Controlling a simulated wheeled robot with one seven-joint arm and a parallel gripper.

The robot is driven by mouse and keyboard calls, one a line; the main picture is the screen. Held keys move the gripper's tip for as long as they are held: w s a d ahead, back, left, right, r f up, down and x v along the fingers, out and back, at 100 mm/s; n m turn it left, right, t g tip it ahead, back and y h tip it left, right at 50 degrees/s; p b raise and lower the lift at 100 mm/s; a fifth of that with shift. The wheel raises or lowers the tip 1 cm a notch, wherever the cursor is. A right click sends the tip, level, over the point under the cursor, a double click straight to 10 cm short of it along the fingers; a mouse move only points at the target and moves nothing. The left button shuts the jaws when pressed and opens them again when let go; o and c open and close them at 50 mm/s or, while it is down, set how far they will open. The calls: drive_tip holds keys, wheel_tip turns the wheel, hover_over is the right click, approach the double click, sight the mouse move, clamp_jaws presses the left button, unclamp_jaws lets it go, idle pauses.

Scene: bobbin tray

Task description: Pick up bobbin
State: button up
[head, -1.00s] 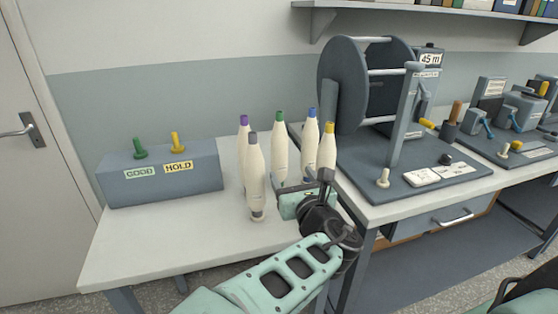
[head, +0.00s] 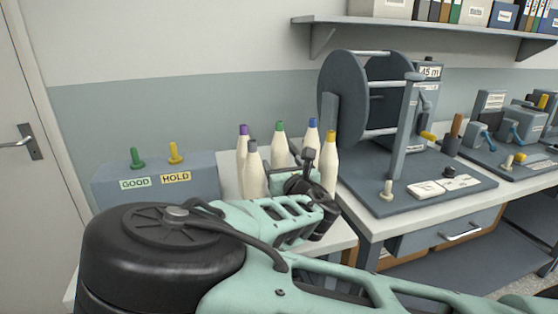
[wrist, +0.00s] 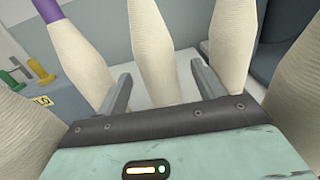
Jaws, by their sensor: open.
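Several cream bobbins stand upright on the white table, with purple (head: 242,152), grey (head: 253,175), green (head: 279,146), blue (head: 313,136) and yellow (head: 329,165) tips. My gripper (wrist: 161,72) is open and empty, low among them. In the wrist view a cream bobbin (wrist: 156,45) stands beyond and between the fingers; its tip is cut off, but its place suggests the green-tipped one. The purple-tipped bobbin (wrist: 75,50) is left of the fingers, another bobbin (wrist: 232,45) right. In the head view my gripper (head: 297,170) hides the bobbins' lower parts.
A grey block with GOOD (head: 134,184) and HOLD (head: 176,177) labels and green and yellow pegs stands at left. A reel machine (head: 345,100) stands on the right bench. Bobbins also crowd both near sides of my gripper in the wrist view.

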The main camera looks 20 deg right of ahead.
sight(281, 160)
drive_tip(key=w, duration=0.1)
drive_tip(key=w+p, duration=0.1)
drive_tip(key=w, duration=0.2)
drive_tip(key=shift+w+r, duration=0.1)
drive_tip(key=shift+r, duration=0.2)
drive_tip(key=shift+w+f, duration=0.15)
drive_tip(key=shift+w, duration=0.4)
drive_tip(key=c, duration=1.1)
